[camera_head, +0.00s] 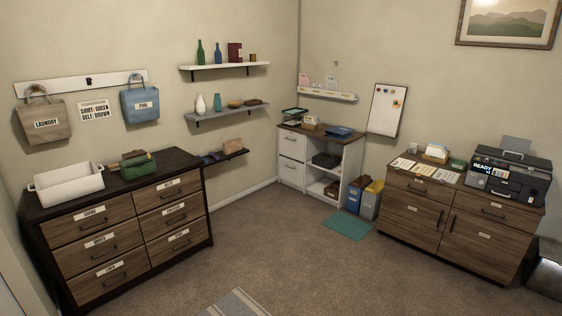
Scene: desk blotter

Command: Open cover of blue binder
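A flat blue object (340,131), which looks like the blue binder, lies on the brown top of the white cabinet (291,172) in the far corner. It is small in the picture, and I cannot tell whether its cover is shut. My gripper is not in view.
Beside the binder stand a small holder with cards (310,122) and a dark tray (294,113). A blue bin (354,197) and a yellow-lidded bin (371,199) stand right of the cabinet, by a teal mat (348,224). A drawer chest (128,238) is at left. The middle carpet (285,245) is clear.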

